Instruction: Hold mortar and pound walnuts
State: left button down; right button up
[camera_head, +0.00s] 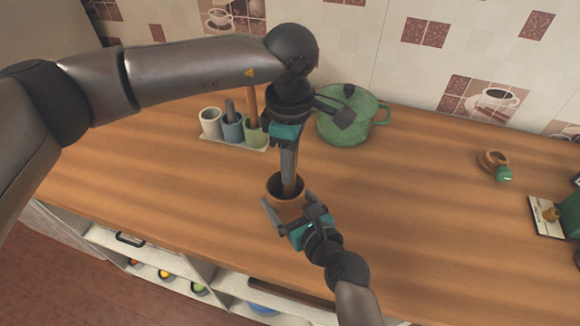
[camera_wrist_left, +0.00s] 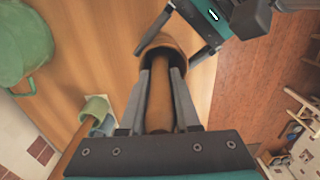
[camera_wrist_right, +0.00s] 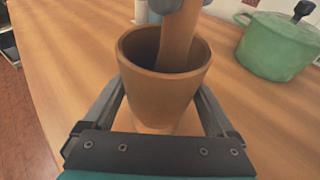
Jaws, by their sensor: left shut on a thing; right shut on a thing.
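The brown mortar (camera_head: 284,207) stands on the wooden counter, and it fills the middle of the right wrist view (camera_wrist_right: 158,98). My right gripper (camera_head: 286,214) is shut on it, one finger on each side. My left gripper (camera_head: 290,182) is above the mortar, pointing down, and shut on the wooden pestle (camera_wrist_left: 159,104). The pestle's lower end is inside the mortar, leaning toward one side in the right wrist view (camera_wrist_right: 178,45). The mortar's bottom inside is hidden, and I see no walnuts.
A green lidded pot (camera_head: 345,120) stands behind the mortar. A holder with several cups (camera_head: 232,128) is at the back left. A small brown cup-like item (camera_head: 492,158) and a green item (camera_head: 503,174) lie at the right. The counter between is clear.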

pick_arm(q)
jog(key=shift+r, duration=0.15)
jog(key=shift+w+a+r, duration=0.2)
jog(key=shift+a+r, duration=0.15)
jog(key=shift+a, duration=0.35)
jog(key=shift+f, duration=0.4)
jog(key=shift+f, duration=1)
jog(key=shift+r, duration=0.15)
jog(key=shift+r, duration=0.9)
